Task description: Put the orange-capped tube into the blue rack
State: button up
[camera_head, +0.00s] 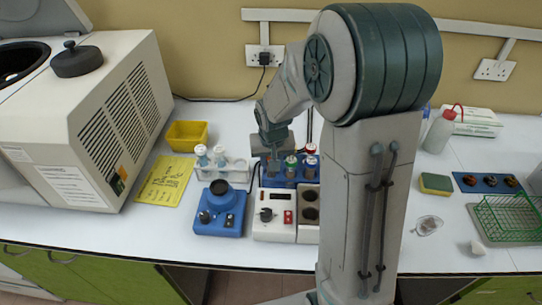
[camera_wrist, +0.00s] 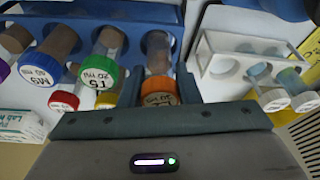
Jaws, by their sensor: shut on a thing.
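The orange-capped tube (camera_wrist: 158,92) shows in the wrist view, its cap close to my gripper's body and its lower part lined up with a round hole of the blue rack (camera_wrist: 190,88). It looks at least partly in that hole; the depth cannot be told. My gripper (camera_head: 275,163) points down over the left part of the blue rack in the head view and is shut on the orange-capped tube. My fingers hide most of the tube there. Green-capped (camera_wrist: 103,77), blue-capped (camera_wrist: 42,68) and other tubes stand in the same rack.
A white rack (camera_head: 237,172) with two white-capped tubes (camera_head: 201,150) stands just left of the blue rack. A blue device (camera_head: 220,215) and a white heater block (camera_head: 272,230) stand in front. A yellow bin (camera_head: 187,135) and large centrifuge (camera_head: 95,110) are at left.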

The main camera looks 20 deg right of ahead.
jog(key=shift+f+b, duration=0.3)
jog(key=shift+f, duration=0.3)
jog(key=o, duration=1)
jog(key=b+v, duration=0.1)
jog(key=v, duration=1.3)
jog(key=shift+w, duration=0.1)
jog(key=shift+n, duration=0.8)
jog(key=s, duration=0.6)
jog(key=s+f, duration=0.1)
jog(key=s, duration=0.5)
jog(key=s+f, duration=0.1)
jog(key=s, duration=0.5)
jog(key=shift+s+d, duration=0.1)
jog(key=shift+d, duration=0.05)
